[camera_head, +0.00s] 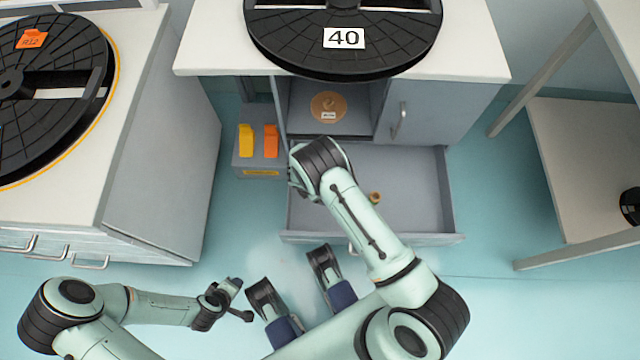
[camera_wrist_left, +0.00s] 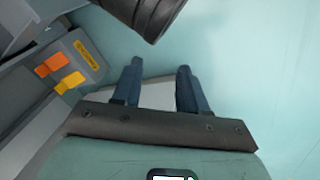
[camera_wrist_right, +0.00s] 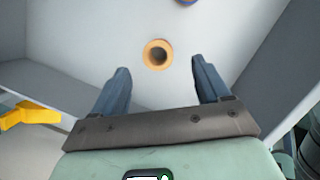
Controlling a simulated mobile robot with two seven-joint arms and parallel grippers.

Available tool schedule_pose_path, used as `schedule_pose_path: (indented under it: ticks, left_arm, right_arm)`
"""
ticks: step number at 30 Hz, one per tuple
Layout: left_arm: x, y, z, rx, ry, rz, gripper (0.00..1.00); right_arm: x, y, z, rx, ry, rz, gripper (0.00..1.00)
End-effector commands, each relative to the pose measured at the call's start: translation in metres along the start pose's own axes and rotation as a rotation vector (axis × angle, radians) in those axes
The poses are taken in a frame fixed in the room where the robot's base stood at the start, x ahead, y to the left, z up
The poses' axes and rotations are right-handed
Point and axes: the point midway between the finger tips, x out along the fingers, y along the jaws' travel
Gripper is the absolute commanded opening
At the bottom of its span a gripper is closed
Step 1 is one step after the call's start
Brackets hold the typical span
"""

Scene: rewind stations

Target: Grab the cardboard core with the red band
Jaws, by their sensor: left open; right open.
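In the right wrist view a tan cardboard core (camera_wrist_right: 157,55) stands on end in the grey drawer, seen from above as a ring with a dark hole. It lies just ahead of and between the fingertips of my open, empty right gripper (camera_wrist_right: 160,66). No red band shows on it. A second ring with some blue (camera_wrist_right: 187,2) is cut off at the top edge. In the head view one tan core (camera_head: 376,197) shows beside my right forearm, which hides my right gripper there. My left gripper (camera_head: 241,299) is open and empty, outside the drawer.
The open drawer (camera_head: 420,190) has walls close around my right gripper. A grey box (camera_head: 258,160) with yellow and orange tags stands left of it. Above is a counter (camera_head: 480,60) with a black reel (camera_head: 290,45) marked 40. A left counter (camera_head: 140,40) holds another reel.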

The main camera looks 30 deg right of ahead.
Motion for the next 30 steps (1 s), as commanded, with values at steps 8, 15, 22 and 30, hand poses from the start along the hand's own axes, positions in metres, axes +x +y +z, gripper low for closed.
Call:
schedule_pose_path:
  ticks: [8,15,22,30]
  left_arm:
    - [0.008,-0.003,-0.009,-0.002,0.028,-0.003,0.43]
    - [0.025,-0.019,0.008,-0.017,-0.025,-0.03,0.43]
    - [0.032,-0.03,0.023,-0.029,-0.073,-0.05,0.43]
    - [0.031,-0.029,0.022,-0.029,-0.07,-0.049,0.43]
  right_arm:
    - [0.022,0.0,0.0,0.003,0.001,0.001,0.76]
    - [0.052,0.002,-0.003,0.004,0.002,-0.001,0.76]
    - [0.071,0.002,-0.003,0.005,0.002,0.001,0.76]
    - [0.07,0.002,-0.003,0.005,0.002,0.001,0.37]
